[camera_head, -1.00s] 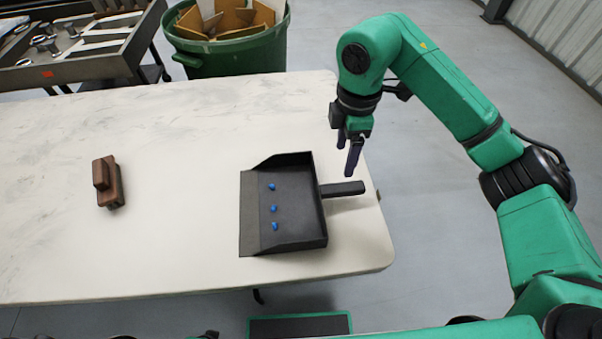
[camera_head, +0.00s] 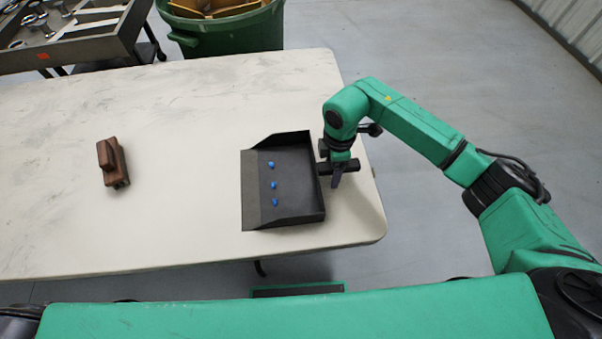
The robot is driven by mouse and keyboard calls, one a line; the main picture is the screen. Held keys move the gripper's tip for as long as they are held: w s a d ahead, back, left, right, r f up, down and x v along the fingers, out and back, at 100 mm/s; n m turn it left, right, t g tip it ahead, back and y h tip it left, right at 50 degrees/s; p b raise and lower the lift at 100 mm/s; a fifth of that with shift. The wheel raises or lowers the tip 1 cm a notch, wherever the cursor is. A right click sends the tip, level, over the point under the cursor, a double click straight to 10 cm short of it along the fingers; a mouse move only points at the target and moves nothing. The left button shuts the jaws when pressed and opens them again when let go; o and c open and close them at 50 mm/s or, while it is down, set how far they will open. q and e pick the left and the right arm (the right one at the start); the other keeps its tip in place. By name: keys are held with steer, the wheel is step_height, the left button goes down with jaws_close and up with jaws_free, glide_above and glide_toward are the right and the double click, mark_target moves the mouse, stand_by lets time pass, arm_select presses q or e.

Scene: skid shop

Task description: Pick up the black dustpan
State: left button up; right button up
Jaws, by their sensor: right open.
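The black dustpan (camera_head: 295,178) lies flat near the right end of the white table. Its handle (camera_head: 349,165) points right, towards the table's edge. Three small blue pieces (camera_head: 273,184) lie in the pan in a row. My right gripper (camera_head: 336,180) is open, pointing down at the handle, close to where it meets the pan. The gripper hides part of the handle, and I cannot tell whether the fingers touch it. My left gripper is out of the picture.
A brown wooden-backed brush (camera_head: 113,163) lies on the left of the white table (camera_head: 190,210). A green bin (camera_head: 230,32) with cardboard pieces stands behind the table. A metal bench with parts (camera_head: 75,45) is at the back left. The table between brush and dustpan is clear.

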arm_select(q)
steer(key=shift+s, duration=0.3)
arm_select(e)
jaws_close()
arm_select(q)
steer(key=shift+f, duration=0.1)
arm_select(e)
steer(key=shift+r, duration=0.15)
arm_select(q)
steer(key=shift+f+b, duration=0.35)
steer(key=shift+b, duration=0.05)
arm_select(e)
step_height(320, 180, up, 20)
